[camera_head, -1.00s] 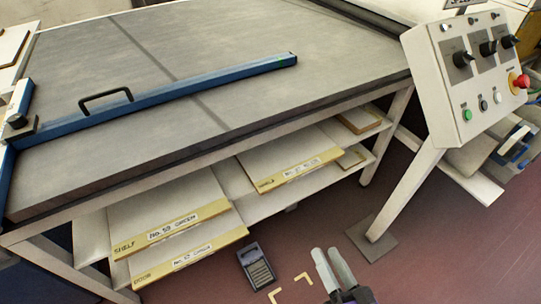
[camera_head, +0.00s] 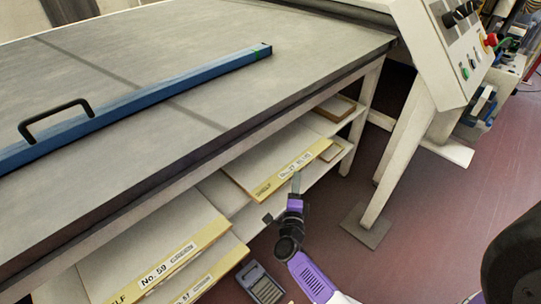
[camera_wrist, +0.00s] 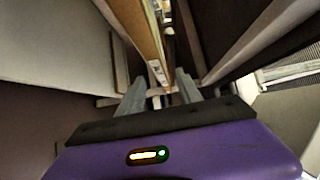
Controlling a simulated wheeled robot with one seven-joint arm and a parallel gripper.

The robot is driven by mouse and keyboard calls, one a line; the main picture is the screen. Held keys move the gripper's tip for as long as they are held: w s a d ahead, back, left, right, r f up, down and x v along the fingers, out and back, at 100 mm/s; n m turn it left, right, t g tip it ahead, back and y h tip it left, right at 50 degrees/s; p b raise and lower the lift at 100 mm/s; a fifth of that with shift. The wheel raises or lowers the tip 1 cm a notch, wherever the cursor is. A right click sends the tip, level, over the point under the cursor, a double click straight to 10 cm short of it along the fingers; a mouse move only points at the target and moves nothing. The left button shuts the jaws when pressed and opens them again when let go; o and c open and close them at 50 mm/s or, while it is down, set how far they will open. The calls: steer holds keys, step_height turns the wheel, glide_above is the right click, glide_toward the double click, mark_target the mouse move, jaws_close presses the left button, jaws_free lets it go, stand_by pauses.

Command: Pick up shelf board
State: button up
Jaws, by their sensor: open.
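A pale shelf board (camera_head: 262,170) with a yellow, labelled front edge lies flat on the rack under the table, right of centre in the head view. Its edge (camera_wrist: 145,35) shows in the wrist view, coming down toward the space between my fingertips. My gripper (camera_head: 282,202) is open at the right part of this board's front edge, one finger higher than the other. In the wrist view my gripper (camera_wrist: 162,88) has its fingers apart, with no board clearly clamped. Whether a finger touches the board cannot be told. Another yellow-edged board (camera_head: 150,250), marked No. 59, lies lower left.
A further yellow-edged board (camera_head: 215,275) lies below No. 59. The table top (camera_head: 140,150) overhangs the rack, carrying a blue bar (camera_head: 180,85) with a handle. A table leg (camera_head: 362,125) and control-panel post (camera_head: 395,165) stand right. A dark device (camera_head: 260,283) lies on the floor.

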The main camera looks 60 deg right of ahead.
mark_target(297, 169)
steer(key=b+x, duration=0.1)
steer(key=x, duration=0.5)
steer(key=shift+d, duration=0.25)
jaws_close()
stand_by(1.1)
steer(key=shift+r, duration=0.1)
